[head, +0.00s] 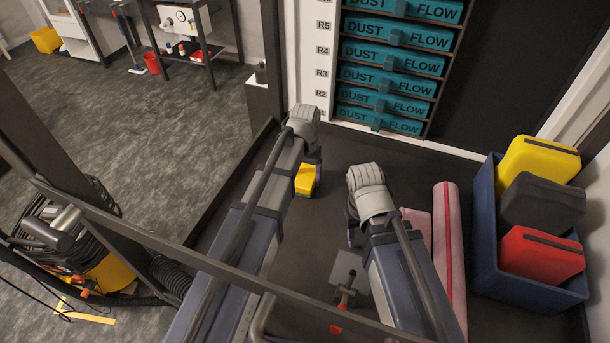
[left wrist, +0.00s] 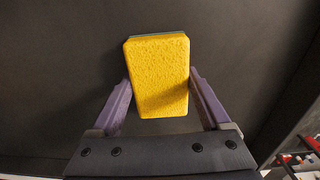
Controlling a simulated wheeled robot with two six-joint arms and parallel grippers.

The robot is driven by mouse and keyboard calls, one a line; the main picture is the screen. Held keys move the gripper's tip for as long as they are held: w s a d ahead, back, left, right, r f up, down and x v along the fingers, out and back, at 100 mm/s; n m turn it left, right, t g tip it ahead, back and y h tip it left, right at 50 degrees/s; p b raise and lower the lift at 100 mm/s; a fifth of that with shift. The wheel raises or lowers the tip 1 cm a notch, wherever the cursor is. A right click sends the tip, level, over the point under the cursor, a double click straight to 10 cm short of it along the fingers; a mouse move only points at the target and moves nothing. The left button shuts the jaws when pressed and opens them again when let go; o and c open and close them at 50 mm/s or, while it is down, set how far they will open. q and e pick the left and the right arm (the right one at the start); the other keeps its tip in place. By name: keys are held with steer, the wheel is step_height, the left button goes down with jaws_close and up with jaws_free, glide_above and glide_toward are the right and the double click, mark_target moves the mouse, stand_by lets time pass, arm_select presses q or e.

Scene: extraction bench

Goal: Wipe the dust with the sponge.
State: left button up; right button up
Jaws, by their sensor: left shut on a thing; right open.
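A yellow sponge (head: 305,180) with a thin grey-green layer is in my left gripper (head: 312,168), above or on the dark bench surface (head: 335,200). In the left wrist view the sponge (left wrist: 159,75) sits between the two purple fingers of my left gripper (left wrist: 160,98), which are shut on its sides. I cannot tell whether the sponge touches the surface. My right gripper (head: 350,235) is open over the bench, its fingers mostly hidden behind its wrist. I cannot make out any dust patch in either view.
A rack of teal cartridges labelled DUST FLOW (head: 388,80) stands at the back. A blue bin (head: 487,230) with yellow, grey and red containers is at the right. A pink roll (head: 450,250) lies beside my right arm. A metal bar (head: 160,245) crosses the foreground.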

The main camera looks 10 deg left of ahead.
mark_target(301, 185)
arm_select(q)
steer(key=s, duration=0.3)
steer(key=shift+s+a+r, duration=0.15)
steer(key=shift+s+a, duration=0.15)
steer(key=shift+a, duration=0.05)
arm_select(e)
steer(key=shift+s+a+r, duration=0.15)
steer(key=shift+s+a, duration=0.05)
steer(key=shift+s, duration=0.15)
arm_select(q)
steer(key=shift+s, duration=0.15)
steer(key=w, duration=0.4)
steer(key=shift+w+d, duration=0.15)
steer(key=shift+d, duration=0.2)
arm_select(e)
steer(key=shift+w+d, duration=0.2)
steer(key=shift+w, duration=0.1)
arm_select(q)
step_height(301, 185, up, 8)
steer(key=p, duration=0.7)
steer(key=shift+f, duration=0.25)
arm_select(e)
step_height(301, 185, up, 7)
steer(key=shift+r, duration=0.2)
arm_select(q)
steer(key=shift+f, duration=0.2)
arm_select(e)
steer(key=shift+d+f, duration=0.1)
steer(key=shift+f, duration=0.05)
